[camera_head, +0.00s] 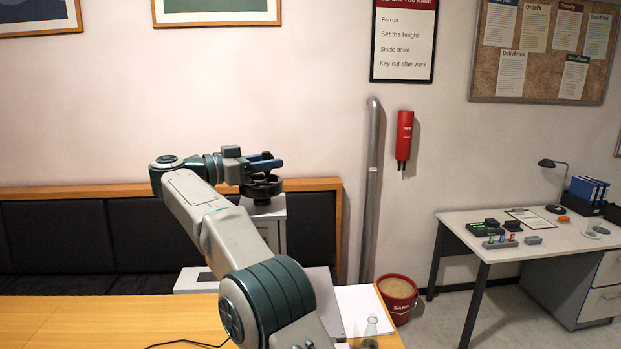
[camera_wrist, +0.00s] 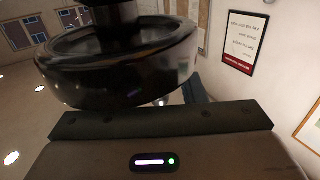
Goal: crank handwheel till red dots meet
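The laser marker's grey column (camera_head: 270,222) stands behind my arm in the head view, with a black handwheel (camera_head: 262,188) at its top. My gripper (camera_head: 266,163) is at the handwheel, just above or against its upper side. The wheel's dark, glossy rim (camera_wrist: 120,85) fills the upper left of the wrist view, close to the gripper body. My fingers are mostly hidden in the wrist view and small in the head view, so I cannot tell whether they grip anything. I see no red dots; my arm covers much of the machine.
A wooden table (camera_head: 30,325) bears the machine, a white sheet (camera_head: 362,308) and a glass flask (camera_head: 370,330). A red sand bucket (camera_head: 398,295) stands right of it, by a grey pipe (camera_head: 372,190). A desk (camera_head: 480,225) is at the right. Open floor lies between.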

